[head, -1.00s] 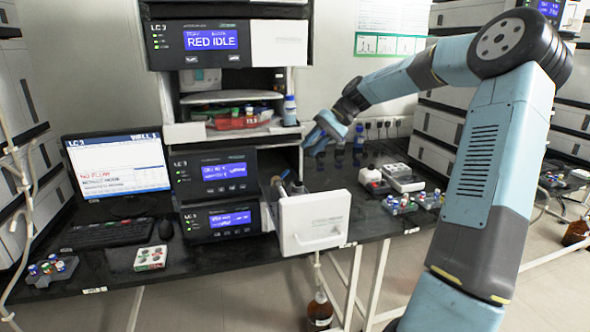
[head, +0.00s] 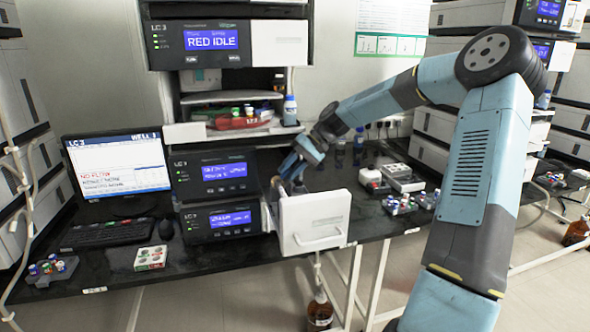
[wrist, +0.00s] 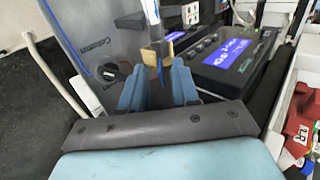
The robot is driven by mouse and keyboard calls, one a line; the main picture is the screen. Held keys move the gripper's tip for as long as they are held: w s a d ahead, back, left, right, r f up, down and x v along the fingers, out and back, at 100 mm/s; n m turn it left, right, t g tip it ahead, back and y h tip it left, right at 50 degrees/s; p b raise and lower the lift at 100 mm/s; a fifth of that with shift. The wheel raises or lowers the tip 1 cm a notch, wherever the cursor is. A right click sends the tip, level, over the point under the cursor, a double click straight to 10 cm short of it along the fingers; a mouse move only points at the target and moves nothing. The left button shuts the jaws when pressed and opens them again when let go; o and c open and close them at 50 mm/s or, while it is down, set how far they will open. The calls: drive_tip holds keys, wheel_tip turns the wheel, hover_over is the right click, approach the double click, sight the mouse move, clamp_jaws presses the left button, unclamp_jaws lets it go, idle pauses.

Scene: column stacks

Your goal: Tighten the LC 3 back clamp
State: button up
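The LC 3 stack has a column compartment with its white door (head: 315,222) swung open at the front. My gripper (head: 290,170) is just above this compartment in the head view, partly overlapping it. In the wrist view, my gripper (wrist: 158,88) has its two blue fingers apart. A tan fitting (wrist: 156,52) on a pale upright column (wrist: 151,14) shows just beyond the fingertips, in line with the gap; I cannot tell whether they touch. A grey panel marked "Column" (wrist: 95,45) carries a black knob (wrist: 111,71). I cannot tell which part is the back clamp.
The LC 3 modules with blue displays (head: 224,172) stand left of the compartment. A bottle (head: 290,110) stands on the shelf above. White boxes (head: 403,178) and vial racks (head: 399,204) lie on the bench to the right. A brown bottle (head: 320,312) is below the bench.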

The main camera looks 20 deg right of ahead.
drive_tip(key=shift+c, duration=0.4)
clamp_jaws()
